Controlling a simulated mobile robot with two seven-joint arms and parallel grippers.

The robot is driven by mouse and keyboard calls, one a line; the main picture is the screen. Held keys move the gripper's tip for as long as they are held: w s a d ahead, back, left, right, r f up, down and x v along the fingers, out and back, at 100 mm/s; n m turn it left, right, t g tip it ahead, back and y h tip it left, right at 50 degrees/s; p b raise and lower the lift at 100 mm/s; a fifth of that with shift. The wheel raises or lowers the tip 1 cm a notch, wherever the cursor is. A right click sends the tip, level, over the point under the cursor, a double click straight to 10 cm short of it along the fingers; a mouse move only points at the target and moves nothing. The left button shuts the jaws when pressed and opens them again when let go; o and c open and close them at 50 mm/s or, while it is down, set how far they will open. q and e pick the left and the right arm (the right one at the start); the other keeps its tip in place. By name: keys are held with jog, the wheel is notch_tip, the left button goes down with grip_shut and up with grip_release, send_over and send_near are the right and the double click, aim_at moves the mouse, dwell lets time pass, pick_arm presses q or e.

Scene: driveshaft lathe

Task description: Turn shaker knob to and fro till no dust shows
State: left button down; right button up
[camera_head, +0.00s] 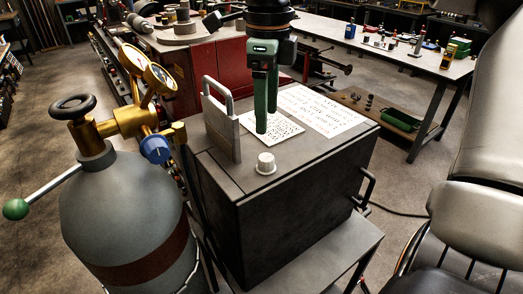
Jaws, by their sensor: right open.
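The likely shaker knob is a small white round knob (265,163) on the top of a dark box-shaped cabinet (290,205), near its front edge. My right gripper (266,125), with green fingers pointing down, hangs above the cabinet top, behind the knob and apart from it. It is open and seen nearly side-on, so the gap between its fingers hardly shows. A white sheet with dark specks (286,137) lies beneath the fingers. I cannot tell whether the specks are dust or print. My left gripper is not in view.
A metal plate with a loop handle (221,125) stands upright left of the fingers. A printed sheet (322,110) lies to the right. A grey gas cylinder (120,215) with gauges stands at left, close to the cabinet. A padded chair (480,220) is at right.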

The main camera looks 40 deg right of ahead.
aim_at(267, 157)
notch_tip(267, 157, down, 10)
jog(key=shift+f, duration=0.15)
dwell(0.3)
grip_shut()
dwell(0.5)
